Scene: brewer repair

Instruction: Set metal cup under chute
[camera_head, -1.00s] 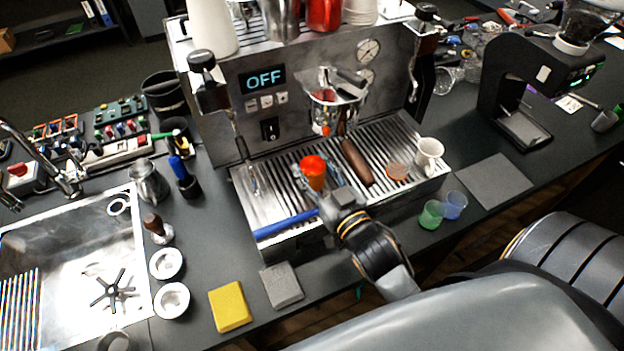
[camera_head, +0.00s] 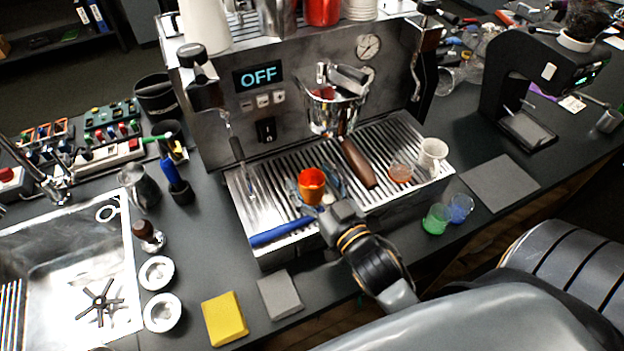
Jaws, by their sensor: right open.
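My right gripper (camera_head: 322,198) is open at the front of the brewer's drip grate, with its fingers around or just beside an orange cup (camera_head: 311,184). The cup stands upright; I cannot tell whether the fingers touch it. A small metal cup (camera_head: 607,121) with a handle is at the far right, beside the black grinder (camera_head: 545,75). A larger metal pitcher (camera_head: 139,188) stands left of the brewer. The grinder's chute is too small and dark to make out above its base plate (camera_head: 526,129). My left gripper is not in view.
The brewer's display (camera_head: 259,77) reads OFF. The drip grate (camera_head: 280,160) also holds a white cup (camera_head: 432,155). Green (camera_head: 436,218) and blue (camera_head: 460,208) cups stand before it. A flat grey mat (camera_head: 500,182) lies clear left of the grinder's front.

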